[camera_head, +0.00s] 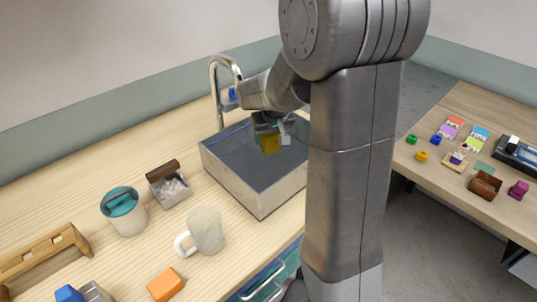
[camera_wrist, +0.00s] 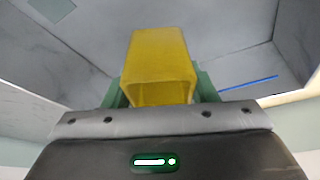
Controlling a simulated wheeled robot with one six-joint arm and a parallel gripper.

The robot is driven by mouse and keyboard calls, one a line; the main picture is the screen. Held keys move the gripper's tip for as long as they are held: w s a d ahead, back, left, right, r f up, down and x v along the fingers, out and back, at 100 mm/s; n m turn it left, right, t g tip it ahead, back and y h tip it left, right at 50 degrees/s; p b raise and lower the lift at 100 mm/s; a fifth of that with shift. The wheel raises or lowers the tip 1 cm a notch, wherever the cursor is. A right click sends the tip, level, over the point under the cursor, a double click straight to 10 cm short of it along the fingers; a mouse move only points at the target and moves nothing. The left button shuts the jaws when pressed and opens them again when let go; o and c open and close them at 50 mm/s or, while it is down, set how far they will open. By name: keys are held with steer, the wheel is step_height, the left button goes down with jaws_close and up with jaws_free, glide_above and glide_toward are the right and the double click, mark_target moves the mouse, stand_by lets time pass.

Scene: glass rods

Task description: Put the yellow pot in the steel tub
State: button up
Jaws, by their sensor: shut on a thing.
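The yellow pot (camera_head: 269,142) is held in my gripper (camera_head: 268,125) over the steel tub (camera_head: 237,178), a grey basin with light outer walls set at the counter's back. In the wrist view the yellow pot (camera_wrist: 158,65) fills the middle, with the green fingers of my gripper (camera_wrist: 157,92) on both sides of it. The grey floor of the steel tub (camera_wrist: 90,50) shows around and beyond the pot. I cannot tell how high the pot is above the tub floor.
A chrome faucet (camera_head: 215,90) rises behind the tub. A mug (camera_head: 206,232), a teal-lidded jar (camera_head: 124,210), a small box of white pieces (camera_head: 169,186) and an orange block (camera_head: 165,284) stand on the counter to the left. Another table (camera_head: 440,195) at right holds several small items.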

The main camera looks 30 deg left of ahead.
mark_target(269, 150)
steer(key=shift+f, duration=2.95)
steer(key=shift+f, duration=0.2)
steer(key=o, duration=1)
steer(key=shift+o, duration=0.2)
steer(key=shift+r, duration=0.1)
steer(key=shift+r, duration=0.25)
steer(key=v, duration=1.1)
steer(key=shift+d+r, duration=0.25)
